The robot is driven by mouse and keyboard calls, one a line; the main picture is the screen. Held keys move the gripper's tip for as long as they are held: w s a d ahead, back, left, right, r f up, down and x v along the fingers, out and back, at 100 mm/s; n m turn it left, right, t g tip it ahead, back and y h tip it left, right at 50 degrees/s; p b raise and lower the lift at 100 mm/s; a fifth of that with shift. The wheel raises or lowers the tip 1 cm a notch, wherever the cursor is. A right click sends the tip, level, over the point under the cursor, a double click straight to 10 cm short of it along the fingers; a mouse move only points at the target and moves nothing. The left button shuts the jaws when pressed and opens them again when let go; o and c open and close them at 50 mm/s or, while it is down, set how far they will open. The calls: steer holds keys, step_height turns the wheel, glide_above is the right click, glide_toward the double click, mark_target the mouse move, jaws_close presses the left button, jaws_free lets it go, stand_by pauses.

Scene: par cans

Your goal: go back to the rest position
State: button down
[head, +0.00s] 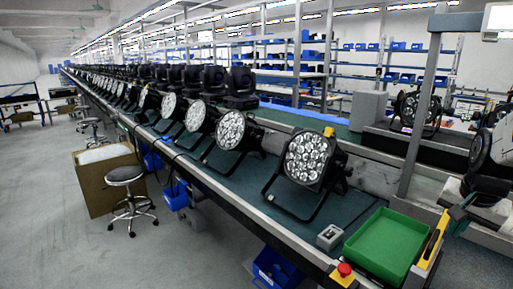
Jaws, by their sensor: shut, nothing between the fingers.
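My gripper and arm do not show in the head view. The par cans stand in a long row on the workbench (240,192). The nearest par can (306,158) has a round face of many lenses, a black floor stand and a yellow tab on top. Another par can (231,130) stands behind it to the left, and more run off into the distance. A green tray (385,245) sits empty at the near right end of the bench.
A grey switch box (330,237) and a red button (344,269) are by the tray. A yellow-and-black object (433,240) lies along its right side. A grey post (418,115) rises behind. A stool (127,180) and a brown box (105,180) stand left on open floor.

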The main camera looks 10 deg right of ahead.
steer(key=s+a+r+n+g+y, duration=0.1)
steer(key=s+a+n, duration=0.4)
steer(key=a, duration=0.7)
steer(key=s+a+r+n+y, duration=0.1)
steer(key=s+a+n, duration=0.5)
steer(key=a, duration=0.6)
steer(key=shift+r+n+g, duration=0.3)
steer(key=shift+r+g, duration=0.1)
steer(key=shift+r, duration=0.5)
steer(key=shift+d, duration=0.1)
